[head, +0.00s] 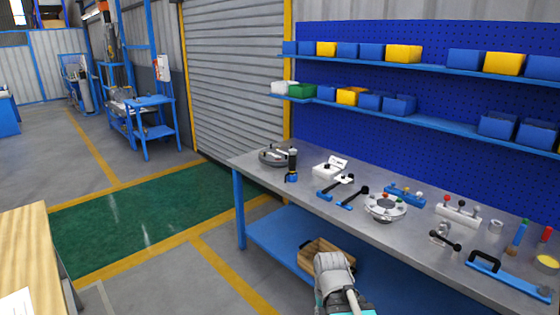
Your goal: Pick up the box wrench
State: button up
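Two tools with blue and black handles lie side by side near the middle of the workbench (285,186). One tool (330,189) is at the left and the other tool (353,197) is just right of it. Either could be the box wrench, but they are too small to tell for sure. A long blue piece with a black handle (485,262) lies near the bench's front right. Part of my arm shows at the bottom centre, in front of the bench. My gripper's fingers do not show.
A flanged round metal part (385,207) stands right of the tools, and a round part (276,155) is at the far left end. A wooden crate (312,262) sits on the lower shelf behind my arm. Open floor (140,225) lies left of the bench.

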aim_at(365, 190)
jog(key=k, duration=1.25)
jog(key=u, duration=0.5)
jog(key=i, duration=2.65)
jog(key=z, duration=0.7)
